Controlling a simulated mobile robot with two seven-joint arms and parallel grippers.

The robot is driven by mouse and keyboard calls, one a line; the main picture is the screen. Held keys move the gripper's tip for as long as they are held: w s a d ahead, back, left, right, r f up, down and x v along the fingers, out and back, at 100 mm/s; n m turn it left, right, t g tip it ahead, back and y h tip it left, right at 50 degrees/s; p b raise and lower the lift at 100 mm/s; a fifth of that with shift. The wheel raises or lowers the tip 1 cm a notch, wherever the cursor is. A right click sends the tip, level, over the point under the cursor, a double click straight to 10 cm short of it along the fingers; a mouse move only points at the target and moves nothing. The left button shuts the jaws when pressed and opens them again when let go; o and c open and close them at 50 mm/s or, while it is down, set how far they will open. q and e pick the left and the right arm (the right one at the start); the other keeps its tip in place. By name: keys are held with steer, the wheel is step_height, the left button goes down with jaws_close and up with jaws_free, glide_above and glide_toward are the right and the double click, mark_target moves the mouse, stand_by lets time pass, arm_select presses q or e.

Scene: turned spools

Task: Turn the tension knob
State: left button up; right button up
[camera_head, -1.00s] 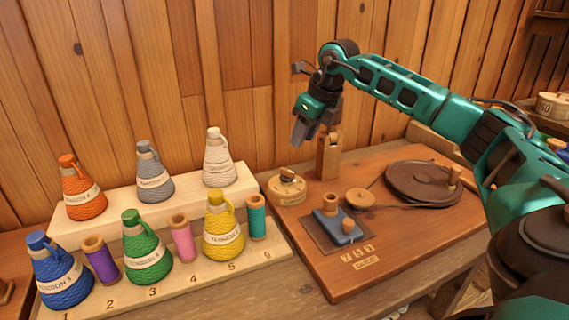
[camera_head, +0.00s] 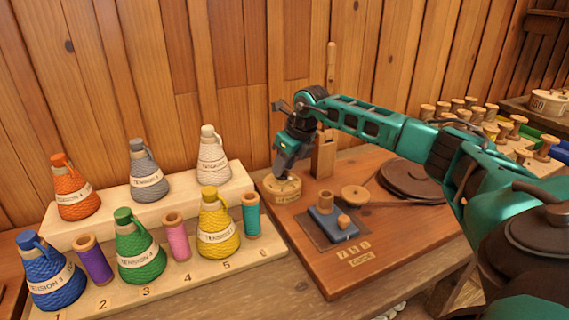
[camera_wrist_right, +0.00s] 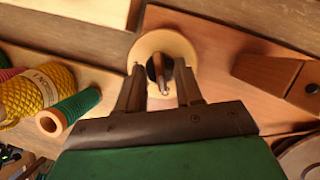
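The tension knob is a round pale wooden dial (camera_head: 287,194) with a dark grip on top, at the left back of the brown board (camera_head: 318,265). In the right wrist view the dial (camera_wrist_right: 178,43) shows from above, with its dark bar-like grip (camera_wrist_right: 155,68) in the middle. My right gripper (camera_head: 283,172) points down at the dial. In the right wrist view its two fingers (camera_wrist_right: 160,85) are apart, one on each side of the grip, with gaps visible. Whether they touch the dial's face I cannot tell. My left gripper is in neither view.
A wooden post (camera_head: 323,157) stands just right of the dial. A blue block (camera_head: 332,226) and a dark turntable (camera_head: 411,179) are on the board. Left, a stepped rack (camera_head: 190,272) holds several labelled thread cones and spools, including a teal spool (camera_head: 251,217) near the board.

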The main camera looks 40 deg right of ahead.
jaws_close()
